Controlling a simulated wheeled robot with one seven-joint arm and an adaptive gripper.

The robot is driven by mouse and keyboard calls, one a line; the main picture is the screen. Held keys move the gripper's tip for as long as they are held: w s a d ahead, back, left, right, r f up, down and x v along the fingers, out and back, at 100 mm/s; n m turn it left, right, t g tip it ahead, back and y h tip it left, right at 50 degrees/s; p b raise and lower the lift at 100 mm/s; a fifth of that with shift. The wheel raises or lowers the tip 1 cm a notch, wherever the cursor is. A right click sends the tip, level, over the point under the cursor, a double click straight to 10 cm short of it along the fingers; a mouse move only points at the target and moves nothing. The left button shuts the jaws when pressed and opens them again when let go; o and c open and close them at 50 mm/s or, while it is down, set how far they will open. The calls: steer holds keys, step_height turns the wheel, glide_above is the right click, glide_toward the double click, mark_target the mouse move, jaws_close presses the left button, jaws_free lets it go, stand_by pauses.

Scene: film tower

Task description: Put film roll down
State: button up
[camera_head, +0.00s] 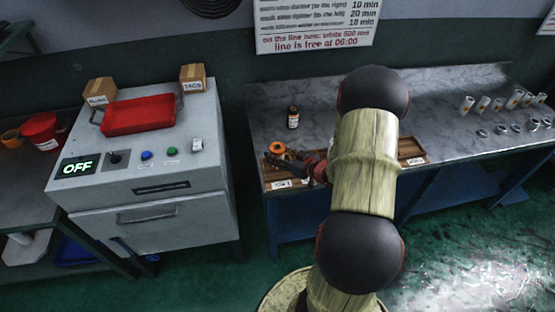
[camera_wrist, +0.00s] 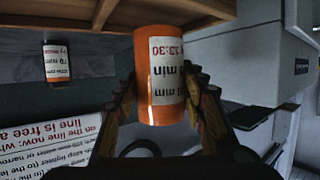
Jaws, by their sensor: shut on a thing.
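The film roll is an orange cylinder with a white printed label. It shows as a small orange piece (camera_head: 277,147) at the far end of my arm in the head view, and large in the wrist view (camera_wrist: 145,85). My gripper (camera_head: 277,157) is shut on it, with a finger on each side in the wrist view (camera_wrist: 162,95). The roll is at the left end of a shallow wooden tray (camera_head: 411,149) on the metal bench. Its end is close to the tray's wood (camera_wrist: 195,14) in the wrist view; I cannot tell whether they touch. My arm hides the tray's middle.
A grey machine (camera_head: 145,150) reading "OFF" carries a red tray (camera_head: 138,115) and small boxes, left across a gap. The bench behind the tray is mostly clear.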

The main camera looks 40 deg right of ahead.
steer(key=shift+f, duration=0.8)
steer(key=shift+f, duration=0.2)
steer(key=o, duration=1.3)
steer(key=shift+r, duration=0.15)
